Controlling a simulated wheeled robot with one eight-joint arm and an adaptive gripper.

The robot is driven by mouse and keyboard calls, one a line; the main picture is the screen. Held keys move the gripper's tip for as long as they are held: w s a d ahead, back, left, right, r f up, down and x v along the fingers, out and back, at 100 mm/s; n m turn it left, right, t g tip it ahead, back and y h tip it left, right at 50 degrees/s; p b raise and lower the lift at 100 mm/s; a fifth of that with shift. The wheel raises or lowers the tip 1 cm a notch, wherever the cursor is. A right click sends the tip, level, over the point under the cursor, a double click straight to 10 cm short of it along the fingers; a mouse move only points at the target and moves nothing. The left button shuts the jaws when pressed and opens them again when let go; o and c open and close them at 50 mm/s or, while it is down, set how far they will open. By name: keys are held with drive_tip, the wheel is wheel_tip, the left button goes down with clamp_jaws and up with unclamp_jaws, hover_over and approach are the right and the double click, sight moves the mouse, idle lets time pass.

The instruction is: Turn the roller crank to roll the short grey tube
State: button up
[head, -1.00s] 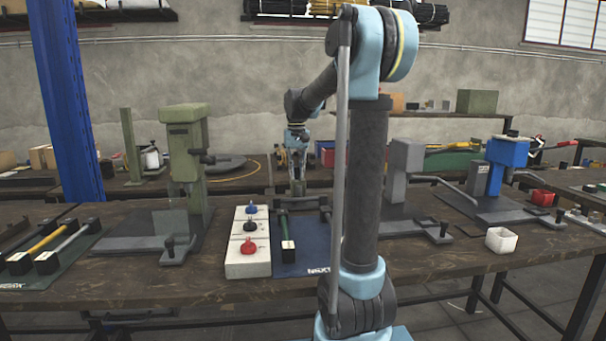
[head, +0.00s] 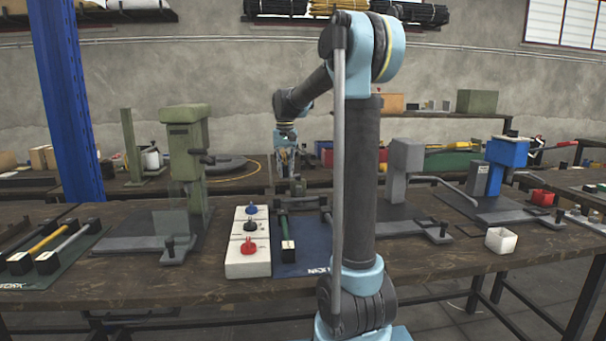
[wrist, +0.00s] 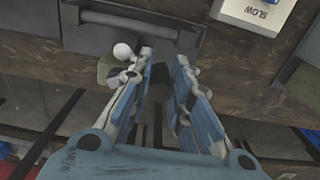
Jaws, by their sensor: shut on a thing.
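My gripper (head: 286,160) is behind the dark blue mat (head: 308,256) in the head view, beyond the near bench's work area. In the wrist view its two blue fingers (wrist: 163,58) point down, with a dark piece (wrist: 157,85) between them, seemingly the roller crank's handle. A white ball knob (wrist: 122,51) sits just left of the fingertips. A dark grey plate with a raised bar (wrist: 130,22) lies beyond them; I cannot tell whether the bar is a roller or the short grey tube. The rest of the crank is hidden by the fingers.
A green press (head: 186,150) is further left.

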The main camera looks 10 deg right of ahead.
drive_tip(key=shift+w+a, duration=0.25)
drive_tip(key=shift+w, duration=0.25)
drive_tip(key=shift+w+a, duration=0.25)
drive_tip(key=shift+w, duration=0.2)
drive_tip(key=shift+o, duration=0.3)
drive_tip(key=shift+w, duration=1.65)
drive_tip(key=shift+w+d, duration=0.55)
drive_tip(key=shift+w, duration=0.25)
drive_tip(key=shift+w+d, duration=0.5)
drive_tip(key=shift+w, duration=0.25)
drive_tip(key=shift+c, duration=0.3)
drive_tip(key=shift+w+d, duration=0.25)
drive_tip(key=shift+d, duration=0.5)
drive_tip(key=shift+w+d, duration=0.25)
drive_tip(key=shift+d, duration=0.45)
drive_tip(key=shift+s+d, duration=0.2)
drive_tip(key=shift+d, duration=0.6)
drive_tip(key=shift+s+d, duration=0.2)
drive_tip(key=shift+d, duration=0.65)
drive_tip(key=shift+s+d, duration=0.2)
drive_tip(key=shift+d, duration=0.6)
drive_tip(key=shift+s+d, duration=0.35)
drive_tip(key=shift+d, duration=0.1)
drive_tip(key=shift+s+d, duration=0.4)
drive_tip(key=shift+s, duration=0.3)
drive_tip(key=shift+s+d, duration=0.35)
drive_tip(key=shift+s, duration=0.3)
drive_tip(key=o, duration=1.8)
